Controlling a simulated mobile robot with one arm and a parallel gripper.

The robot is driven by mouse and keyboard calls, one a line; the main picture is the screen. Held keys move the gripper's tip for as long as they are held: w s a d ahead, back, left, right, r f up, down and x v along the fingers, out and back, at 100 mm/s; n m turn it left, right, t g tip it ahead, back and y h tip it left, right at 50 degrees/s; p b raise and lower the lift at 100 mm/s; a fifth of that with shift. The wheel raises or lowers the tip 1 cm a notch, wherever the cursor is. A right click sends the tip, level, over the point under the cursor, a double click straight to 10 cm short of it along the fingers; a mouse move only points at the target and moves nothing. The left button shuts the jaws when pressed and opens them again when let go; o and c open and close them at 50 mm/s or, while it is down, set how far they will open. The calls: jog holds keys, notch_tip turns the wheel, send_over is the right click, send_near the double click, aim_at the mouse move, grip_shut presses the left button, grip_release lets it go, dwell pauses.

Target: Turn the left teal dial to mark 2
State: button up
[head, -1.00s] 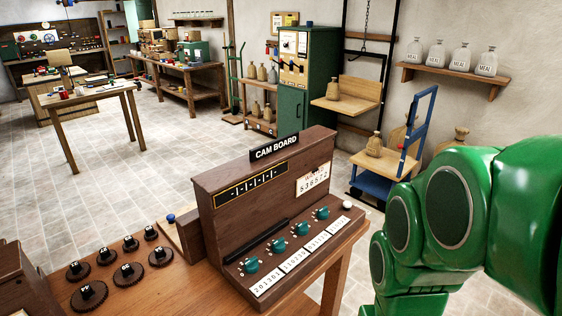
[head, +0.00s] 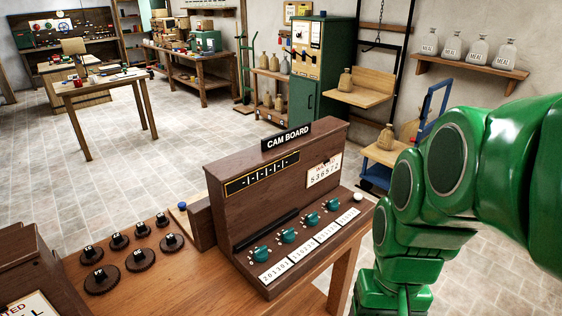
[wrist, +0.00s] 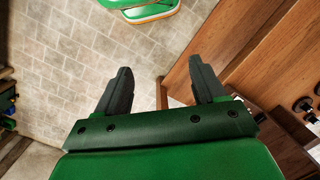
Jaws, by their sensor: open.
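The cam board (head: 262,190) is a dark wooden console on the bench, with a row of teal dials along its sloped front. The left teal dial (head: 261,253) is the one nearest the left end of the row, above a number card; its pointer setting is too small to read. The other teal dials (head: 288,236) sit to its right. My gripper (wrist: 160,85) shows in the wrist view with its two dark fingers apart and nothing between them. It is away from the dials, over the tiled floor beside a wooden bench edge. It is hidden in the head view.
Several dark round cams (head: 140,260) lie on the bench (head: 185,285) left of the board. A blue hand truck (head: 375,178) stands behind my arm.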

jog(key=w+a+m+y, duration=0.1)
jog(key=w+a, duration=0.2)
jog(key=w, duration=0.7)
jog(key=n+t+h, duration=0.1)
jog(key=n+h, duration=0.1)
jog(key=n, duration=0.8)
send_over(260, 249)
jog(key=f, duration=0.8)
jog(key=shift+d+f, duration=0.1)
jog(key=shift+d, duration=0.2)
jog(key=shift+a+f, duration=0.25)
jog(key=shift+a, duration=0.05)
jog(key=shift+f, duration=3.8)
